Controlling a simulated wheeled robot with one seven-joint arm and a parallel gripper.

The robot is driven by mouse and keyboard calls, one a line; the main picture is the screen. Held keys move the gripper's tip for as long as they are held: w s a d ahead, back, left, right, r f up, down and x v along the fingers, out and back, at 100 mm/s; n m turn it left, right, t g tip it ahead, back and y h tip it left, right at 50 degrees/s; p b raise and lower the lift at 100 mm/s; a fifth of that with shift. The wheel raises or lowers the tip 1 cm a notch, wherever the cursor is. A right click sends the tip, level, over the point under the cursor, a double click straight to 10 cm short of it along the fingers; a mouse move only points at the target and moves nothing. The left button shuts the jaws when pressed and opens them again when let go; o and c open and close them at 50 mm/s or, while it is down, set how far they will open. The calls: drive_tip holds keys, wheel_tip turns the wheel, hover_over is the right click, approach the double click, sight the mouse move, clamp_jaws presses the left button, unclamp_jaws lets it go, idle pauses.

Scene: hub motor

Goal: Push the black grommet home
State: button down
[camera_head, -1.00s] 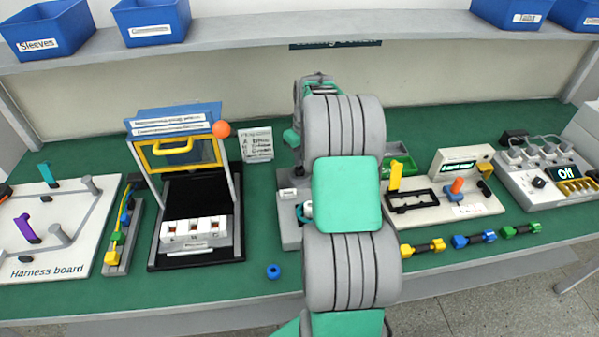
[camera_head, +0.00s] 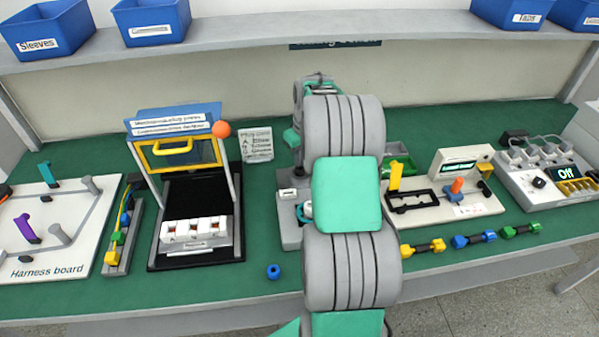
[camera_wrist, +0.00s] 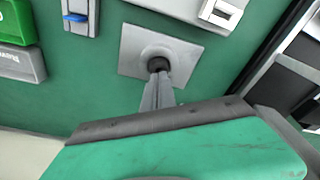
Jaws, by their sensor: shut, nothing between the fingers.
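In the wrist view, the black grommet (camera_wrist: 157,64) sits at the middle of a light grey square plate (camera_wrist: 132,55), in a round grey seat. My gripper (camera_wrist: 158,80) is shut and empty, its fingertips at the grommet, seeming to touch it. The fingers hide part of the grommet, so how deep it sits cannot be told. In the head view my arm covers this spot; only the left part of a grey fixture (camera_head: 290,236) shows beside it.
A press with a yellow handle (camera_head: 172,148) stands to the left, with a white block (camera_head: 196,240) in it. A blue ring (camera_head: 273,272) lies near the front edge. To the right are a test stand (camera_head: 470,206) and several coloured connectors (camera_head: 473,239).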

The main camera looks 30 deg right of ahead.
sight(300, 169)
drive_tip(key=shift+f+b, duration=0.7)
drive_tip(key=shift+f, duration=0.45)
idle(0.5)
drive_tip(key=shift+r+p, duration=2.2)
drive_tip(key=shift+r, duration=1.4)
drive_tip(key=shift+f, duration=0.1)
